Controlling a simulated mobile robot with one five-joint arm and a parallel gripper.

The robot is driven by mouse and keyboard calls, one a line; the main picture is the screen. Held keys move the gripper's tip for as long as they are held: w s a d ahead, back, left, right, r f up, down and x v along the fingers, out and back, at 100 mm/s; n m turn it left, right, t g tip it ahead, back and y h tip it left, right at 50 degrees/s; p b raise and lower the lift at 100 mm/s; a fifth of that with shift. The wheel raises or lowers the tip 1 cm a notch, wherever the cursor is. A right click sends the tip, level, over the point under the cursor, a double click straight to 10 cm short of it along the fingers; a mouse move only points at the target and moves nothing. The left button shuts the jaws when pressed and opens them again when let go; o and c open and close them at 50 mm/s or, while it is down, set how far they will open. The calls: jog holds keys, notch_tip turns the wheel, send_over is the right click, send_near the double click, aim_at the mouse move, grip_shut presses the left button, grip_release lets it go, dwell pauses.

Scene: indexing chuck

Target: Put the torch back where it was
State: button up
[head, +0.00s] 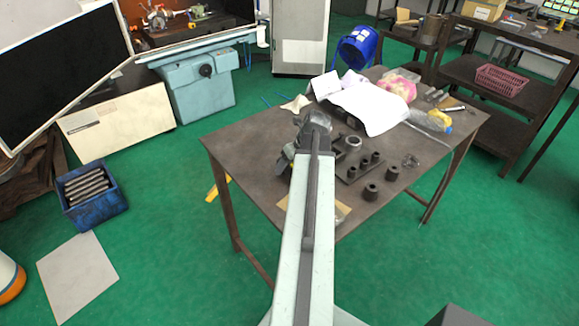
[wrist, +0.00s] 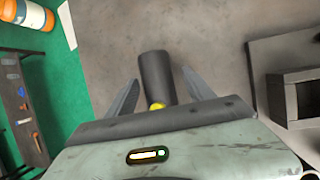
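In the wrist view a dark grey cylinder with a bit of yellow at its near end, which looks like the torch (wrist: 157,78), lies between the two fingers of my gripper (wrist: 160,76). A gap shows beside the right finger and a thin one beside the left, so the fingers look open around it. The torch's near end is hidden by the gripper body. In the head view my gripper (head: 315,122) is over the left-middle part of the workbench (head: 245,150). My arm hides its fingers and I cannot make out the torch there.
Dark cylindrical parts on a block (head: 362,168) and a metal ring (head: 353,142) sit right of my gripper. The bench's left part is clear. A blue crate (head: 95,205) stands on the floor.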

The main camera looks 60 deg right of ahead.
jog(key=p+v, duration=1.1)
jog(key=v, duration=0.1)
jog(key=shift+w, duration=0.1)
